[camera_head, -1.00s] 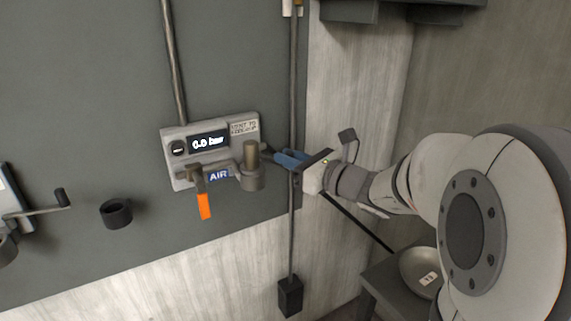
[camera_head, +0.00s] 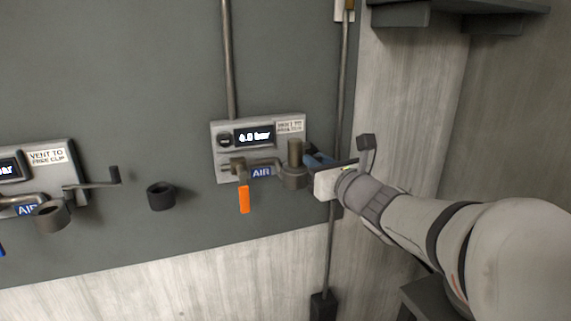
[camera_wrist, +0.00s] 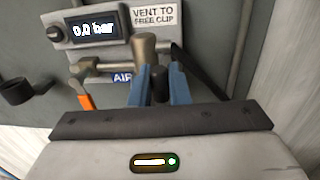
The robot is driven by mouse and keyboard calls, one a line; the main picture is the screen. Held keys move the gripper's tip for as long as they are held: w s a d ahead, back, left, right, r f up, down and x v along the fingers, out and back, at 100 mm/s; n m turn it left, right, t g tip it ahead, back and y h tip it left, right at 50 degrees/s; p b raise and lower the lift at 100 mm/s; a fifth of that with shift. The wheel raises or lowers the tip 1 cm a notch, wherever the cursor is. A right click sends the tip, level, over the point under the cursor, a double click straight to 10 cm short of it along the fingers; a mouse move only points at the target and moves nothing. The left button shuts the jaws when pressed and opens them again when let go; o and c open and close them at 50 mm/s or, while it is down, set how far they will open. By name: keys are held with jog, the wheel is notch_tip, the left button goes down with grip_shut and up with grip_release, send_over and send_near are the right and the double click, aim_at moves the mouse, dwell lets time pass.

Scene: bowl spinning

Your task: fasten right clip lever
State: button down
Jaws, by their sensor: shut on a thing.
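The right air unit (camera_head: 258,124) is a grey wall panel with a lit bar display, an AIR label and a "vent to free clip" label. It also shows in the wrist view (camera_wrist: 90,14). A round grey clip holder (camera_head: 294,180) with a brownish cylinder (camera_head: 295,152) sits at its lower right; the cylinder also shows in the wrist view (camera_wrist: 145,48). My gripper (camera_head: 318,160) is just right of the cylinder. In the wrist view its blue fingers (camera_wrist: 158,88) are shut on the black lever knob (camera_wrist: 158,78). The lever's arm is mostly hidden.
An orange valve handle (camera_head: 244,199) hangs down at the panel's left. A black ring (camera_head: 160,196) sticks out of the wall. Farther left, another unit has a crank-like lever (camera_head: 95,184). A vertical pipe (camera_head: 340,100) runs behind my gripper.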

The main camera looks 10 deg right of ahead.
jog(key=shift+a+r, duration=0.1)
jog(key=shift+a, duration=0.1)
jog(key=c, duration=1.5)
grip_release()
jog(key=shift+a, duration=0.1)
jog(key=shift+o, duration=0.3)
jog(key=p+v, duration=0.1)
jog(key=v, duration=0.6)
jog(key=shift+s+d, duration=0.25)
jog(key=shift+s, duration=0.1)
